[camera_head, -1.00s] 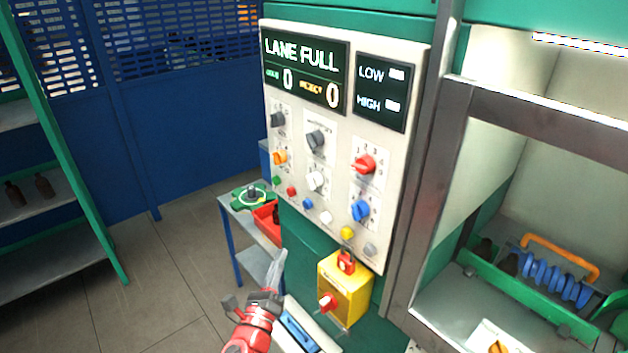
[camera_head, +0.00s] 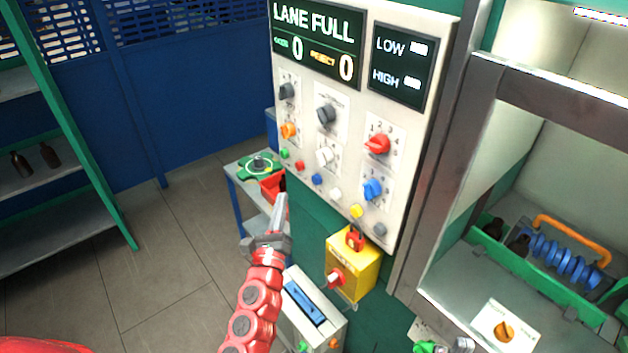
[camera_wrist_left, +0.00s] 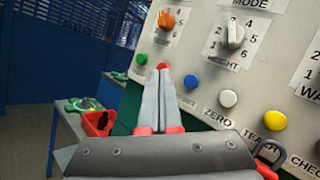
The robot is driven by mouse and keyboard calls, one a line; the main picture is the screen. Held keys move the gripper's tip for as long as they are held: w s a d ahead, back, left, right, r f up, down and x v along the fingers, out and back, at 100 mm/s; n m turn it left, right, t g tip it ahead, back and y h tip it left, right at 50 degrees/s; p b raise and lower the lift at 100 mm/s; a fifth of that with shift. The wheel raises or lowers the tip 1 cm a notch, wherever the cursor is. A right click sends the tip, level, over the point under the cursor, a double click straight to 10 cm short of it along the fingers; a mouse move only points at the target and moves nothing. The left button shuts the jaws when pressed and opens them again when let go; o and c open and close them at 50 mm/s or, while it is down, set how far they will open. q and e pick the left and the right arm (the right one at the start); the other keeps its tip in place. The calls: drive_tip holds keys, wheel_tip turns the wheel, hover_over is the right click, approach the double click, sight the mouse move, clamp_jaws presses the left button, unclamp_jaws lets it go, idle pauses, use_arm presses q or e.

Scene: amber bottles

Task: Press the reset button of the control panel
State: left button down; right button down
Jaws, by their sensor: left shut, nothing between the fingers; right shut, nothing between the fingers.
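The control panel (camera_head: 345,130) is a pale upright plate. Its display reads LANE FULL, with knobs below. A row of small buttons runs along its lower part: green (camera_head: 285,153), red (camera_head: 299,165), blue (camera_head: 317,179), white (camera_head: 336,194), yellow (camera_head: 356,211) and grey (camera_head: 379,229). In the left wrist view ZERO is by the white button (camera_wrist_left: 228,98) and TEACH by the yellow one (camera_wrist_left: 275,120); I can read no reset label. My left gripper (camera_head: 283,198) is shut and empty, below and left of the row. In the wrist view its tips (camera_wrist_left: 162,72) overlap the red button; contact is unclear. My right gripper is not in view.
A yellow box (camera_head: 352,265) with a red knob and red padlock sits below the panel. A side table (camera_head: 237,170) with a red bin (camera_head: 271,187) stands behind my gripper. A metal-framed bay (camera_head: 480,270) lies right. Shelves (camera_head: 60,220) with bottles stand left.

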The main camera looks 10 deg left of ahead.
sight(316, 180)
use_arm(q)
drive_tip(key=w+d+b, duration=0.1)
drive_tip(key=w+d, duration=0.3)
drive_tip(key=w, duration=0.1)
idle(0.3)
drive_tip(key=shift+w+d+b, duration=0.1)
drive_tip(key=shift+b, duration=0.2)
idle(1.6)
drive_tip(key=shift+w+d, duration=0.2)
drive_tip(key=shift+w, duration=0.1)
drive_tip(key=shift+w+d+b, duration=0.25)
drive_tip(key=shift+w+b, duration=0.1)
drive_tip(key=shift+b, duration=0.05)
idle(0.7)
drive_tip(key=shift+s, duration=0.1)
drive_tip(key=shift+s+a, duration=0.5)
drive_tip(key=shift+s, duration=0.1)
